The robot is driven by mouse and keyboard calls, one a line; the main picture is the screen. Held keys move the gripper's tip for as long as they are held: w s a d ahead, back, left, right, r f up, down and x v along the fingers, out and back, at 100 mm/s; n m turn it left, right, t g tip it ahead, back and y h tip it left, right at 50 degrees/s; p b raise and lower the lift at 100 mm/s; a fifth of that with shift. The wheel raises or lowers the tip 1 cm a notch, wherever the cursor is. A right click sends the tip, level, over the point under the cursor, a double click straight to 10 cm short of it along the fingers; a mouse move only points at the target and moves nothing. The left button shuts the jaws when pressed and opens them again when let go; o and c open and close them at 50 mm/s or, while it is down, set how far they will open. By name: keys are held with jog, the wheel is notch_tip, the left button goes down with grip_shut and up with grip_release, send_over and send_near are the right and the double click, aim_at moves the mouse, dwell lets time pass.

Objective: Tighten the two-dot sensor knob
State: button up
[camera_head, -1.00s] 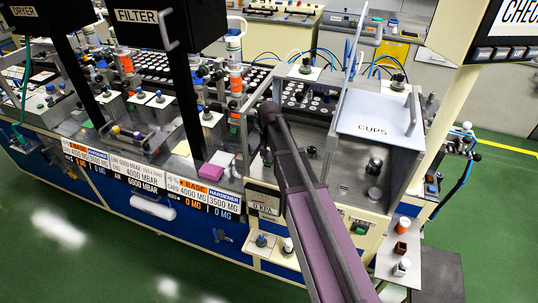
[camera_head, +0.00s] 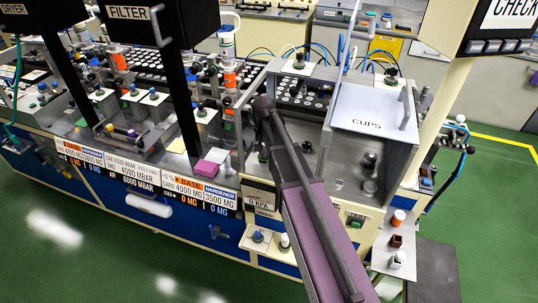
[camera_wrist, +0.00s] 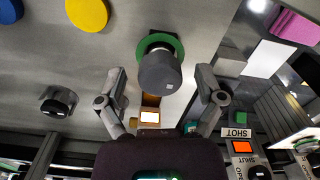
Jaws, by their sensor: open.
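In the wrist view, my gripper (camera_wrist: 160,78) is open, with one finger on each side of a dark round knob (camera_wrist: 160,72). The knob stands on a shaft in front of a green ring (camera_wrist: 171,43) on a grey panel. A gap shows between the knob and each finger. A small pale mark is on its face; I cannot make out two dots. Another dark knob (camera_wrist: 58,101) sits on the panel to the left. In the head view my arm reaches to the machine beside the CUPS cover (camera_head: 367,125), and the gripper is hidden.
Yellow (camera_wrist: 88,14) and blue (camera_wrist: 10,10) discs lie on the panel at upper left in the wrist view. In the head view, a post (camera_head: 445,140) stands right of the cover.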

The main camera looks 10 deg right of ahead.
aim_at(264, 149)
jog(key=shift+n, duration=0.5)
jog(key=n, duration=0.3)
jog(key=shift+n, duration=0.4)
jog(key=n, duration=1.3)
jog(key=shift+r+n, duration=0.2)
jog(key=shift+n, duration=0.3)
notch_tip(264, 149, up, 7)
jog(key=p, duration=0.7)
jog(key=shift+r+p, duration=0.2)
jog(key=shift+p, duration=0.2)
jog(key=s+d+m, duration=0.1)
jog(key=s+m, duration=0.6)
jog(key=s, duration=0.3)
jog(key=s+d+m, duration=0.2)
jog(key=s+m, duration=0.6)
jog(key=s, duration=0.2)
jog(key=shift+s+d, duration=0.2)
jog(key=shift+d, duration=0.05)
